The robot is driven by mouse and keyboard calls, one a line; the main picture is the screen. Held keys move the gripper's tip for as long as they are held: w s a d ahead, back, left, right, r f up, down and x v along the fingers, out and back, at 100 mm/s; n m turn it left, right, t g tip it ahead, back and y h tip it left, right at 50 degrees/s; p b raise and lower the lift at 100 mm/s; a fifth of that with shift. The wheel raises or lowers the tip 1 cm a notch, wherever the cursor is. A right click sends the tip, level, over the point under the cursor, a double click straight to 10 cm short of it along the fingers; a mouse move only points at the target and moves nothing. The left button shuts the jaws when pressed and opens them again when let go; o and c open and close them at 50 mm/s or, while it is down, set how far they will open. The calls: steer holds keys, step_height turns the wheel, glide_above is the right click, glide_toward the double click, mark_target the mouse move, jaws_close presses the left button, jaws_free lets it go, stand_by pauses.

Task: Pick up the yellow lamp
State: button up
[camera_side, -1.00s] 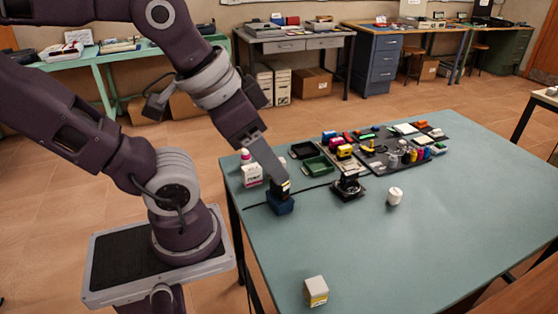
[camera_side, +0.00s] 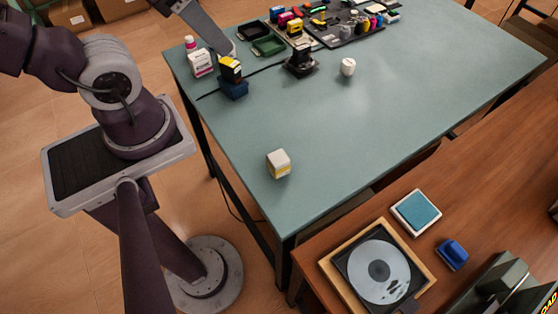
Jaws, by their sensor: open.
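The small yellow and black thing (camera_side: 230,68), which looks like the yellow lamp, stands on a dark blue block (camera_side: 234,89) near the left edge of the green table. My gripper (camera_side: 230,49) comes in from the top edge, with its tip just above and behind the yellow thing in the picture. My gripper is open and nothing shows held in it. Whether the tip touches the yellow thing I cannot tell. Most of my gripper is cut off by the top edge.
A white bottle (camera_side: 200,62) stands close on the left. A black device (camera_side: 300,62) and a white cup (camera_side: 348,67) are to the right. A white and yellow cube (camera_side: 278,163) sits nearer the front. Several small items crowd the back. The green table's (camera_side: 400,110) middle is clear.

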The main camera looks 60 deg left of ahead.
steer(key=o, duration=0.3)
steer(key=shift+o, duration=0.2)
